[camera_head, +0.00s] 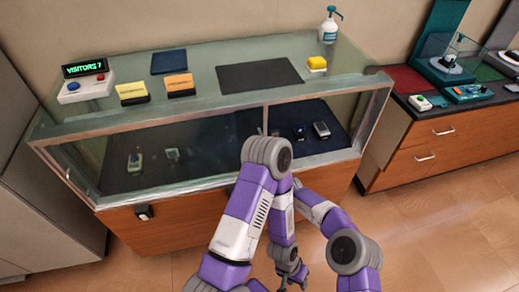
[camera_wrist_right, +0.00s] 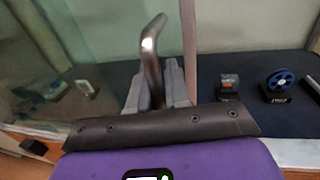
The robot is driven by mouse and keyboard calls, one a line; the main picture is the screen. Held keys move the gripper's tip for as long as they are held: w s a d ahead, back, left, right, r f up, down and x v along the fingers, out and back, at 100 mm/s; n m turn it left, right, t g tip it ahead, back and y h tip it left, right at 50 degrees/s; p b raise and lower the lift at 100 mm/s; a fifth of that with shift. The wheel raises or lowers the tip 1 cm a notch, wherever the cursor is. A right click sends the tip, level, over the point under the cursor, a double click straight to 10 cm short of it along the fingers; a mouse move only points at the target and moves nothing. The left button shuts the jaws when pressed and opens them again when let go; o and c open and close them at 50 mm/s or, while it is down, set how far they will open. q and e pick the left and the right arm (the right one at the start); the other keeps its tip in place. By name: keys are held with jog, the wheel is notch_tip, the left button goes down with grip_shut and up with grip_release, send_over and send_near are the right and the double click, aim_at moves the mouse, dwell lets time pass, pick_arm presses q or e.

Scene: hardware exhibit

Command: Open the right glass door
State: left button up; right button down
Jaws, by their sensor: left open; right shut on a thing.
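The glass display case (camera_head: 200,108) has a lower front split by an upright post (camera_head: 266,118). Its right glass front (camera_head: 350,108) is on the right of that post; I cannot tell how far its door stands open. In the right wrist view, my right gripper (camera_wrist_right: 158,84) is shut on a bent metal handle (camera_wrist_right: 151,50), its grey fingers on either side of it. In the head view the right gripper and handle are hidden behind my arms. My left gripper (camera_head: 291,273) is open and empty, low in front of the case.
Inside the case, a blue wheel-like item (camera_wrist_right: 280,82) and a small dark device (camera_wrist_right: 229,86) stand on a dark mat, right of the handle. A wooden cabinet (camera_head: 445,135) is at right. Floor at lower right is clear.

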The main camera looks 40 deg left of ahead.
jog(key=shift+s+a, duration=0.2)
jog(key=shift+s, duration=0.1)
jog(key=c, duration=1.2)
grip_release()
jog(key=shift+o, duration=0.2)
jog(key=shift+d, duration=0.15)
jog(key=p+v, duration=0.3)
jog(key=v, duration=0.4)
jog(key=shift+d, duration=0.15)
